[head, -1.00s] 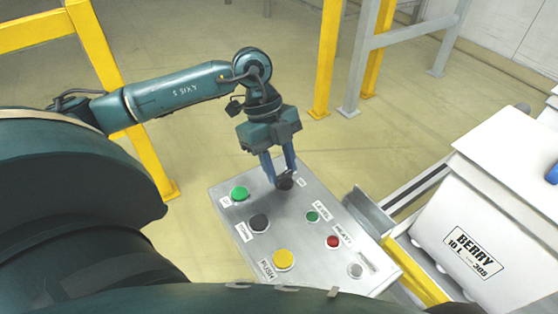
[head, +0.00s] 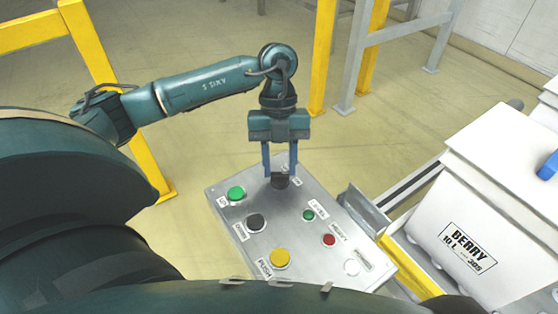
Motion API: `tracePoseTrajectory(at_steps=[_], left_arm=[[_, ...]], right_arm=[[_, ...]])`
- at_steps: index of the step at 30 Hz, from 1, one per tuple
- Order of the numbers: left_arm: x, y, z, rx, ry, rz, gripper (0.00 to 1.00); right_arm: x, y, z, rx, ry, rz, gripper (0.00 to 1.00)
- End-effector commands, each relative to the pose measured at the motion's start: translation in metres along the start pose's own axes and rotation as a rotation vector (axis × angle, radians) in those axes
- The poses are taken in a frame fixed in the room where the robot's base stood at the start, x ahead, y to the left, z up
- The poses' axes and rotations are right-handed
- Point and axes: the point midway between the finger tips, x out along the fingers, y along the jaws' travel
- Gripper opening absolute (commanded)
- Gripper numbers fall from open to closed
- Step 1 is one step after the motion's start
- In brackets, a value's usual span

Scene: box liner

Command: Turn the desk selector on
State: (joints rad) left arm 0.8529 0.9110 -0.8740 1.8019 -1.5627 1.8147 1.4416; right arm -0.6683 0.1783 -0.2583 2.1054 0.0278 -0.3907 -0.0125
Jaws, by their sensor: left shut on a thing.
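The desk (head: 308,238) is a slanted grey metal panel with several buttons. The selector (head: 280,182) is a small dark knob near the panel's far edge. My left gripper (head: 280,174) points down at it, with one finger on each side, and is shut on the selector. The fingers partly cover the knob, so its exact turn angle cannot be read. My right gripper is not in view.
The panel bears a green button (head: 236,193), a black button (head: 256,222), a yellow button (head: 280,258), a small green button (head: 308,215) and a red button (head: 329,240). A white box labelled BERRY (head: 468,240) stands at the right. Yellow posts (head: 323,60) stand behind.

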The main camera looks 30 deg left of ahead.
Motion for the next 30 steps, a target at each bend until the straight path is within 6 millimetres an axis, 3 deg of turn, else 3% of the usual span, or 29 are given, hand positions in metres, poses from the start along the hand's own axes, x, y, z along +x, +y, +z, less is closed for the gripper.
tracePoseTrajectory(at_steps=[14, 15, 22, 30], left_arm=[[-0.0012, -0.0004, 0.0005, 0.014, -0.004, 0.003, 0.12], [-0.0012, -0.0004, 0.0005, 0.014, -0.004, 0.003, 0.37], [-0.0006, -0.0003, 0.0003, 0.012, -0.003, 0.004, 0.56], [-0.0016, -0.0003, 0.0003, 0.012, -0.002, 0.004, 0.56]], right_arm=[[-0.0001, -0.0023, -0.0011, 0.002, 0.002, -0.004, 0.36], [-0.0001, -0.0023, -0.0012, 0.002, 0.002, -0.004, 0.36], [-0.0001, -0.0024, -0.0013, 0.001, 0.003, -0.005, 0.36], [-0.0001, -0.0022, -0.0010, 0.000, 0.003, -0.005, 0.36]])
